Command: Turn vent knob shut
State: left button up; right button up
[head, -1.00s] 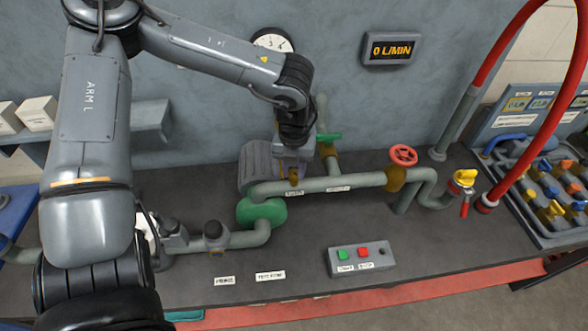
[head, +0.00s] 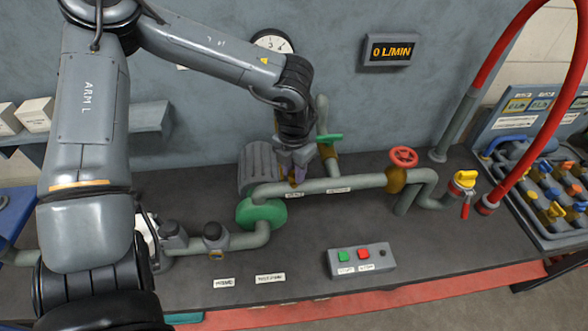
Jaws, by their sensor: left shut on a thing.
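My left gripper (head: 297,173) reaches down from above, behind the grey-green discharge pipe (head: 335,184). It is shut on the small brass-coloured vent knob (head: 292,180) at the top of the pump. The fingers and the pipe hide most of the knob, so its angle cannot be read. A small white label (head: 294,194) sits on the pipe just in front of it. My right gripper is not in view.
The green pump casing (head: 262,213) and ribbed grey motor (head: 258,167) stand left of the gripper. A green-handled valve (head: 329,138) is close at its right. A red handwheel (head: 403,156) stands farther right. The wall display (head: 390,50) reads 0 L/MIN.

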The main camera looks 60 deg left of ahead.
aim_at(293, 174)
pick_arm(q)
jog(key=o, duration=1.1)
jog(key=shift+c, duration=0.2)
jog(key=shift+r, duration=0.55)
notch_tip(293, 174, up, 10)
jog(key=p, duration=0.1)
jog(key=shift+s, duration=0.1)
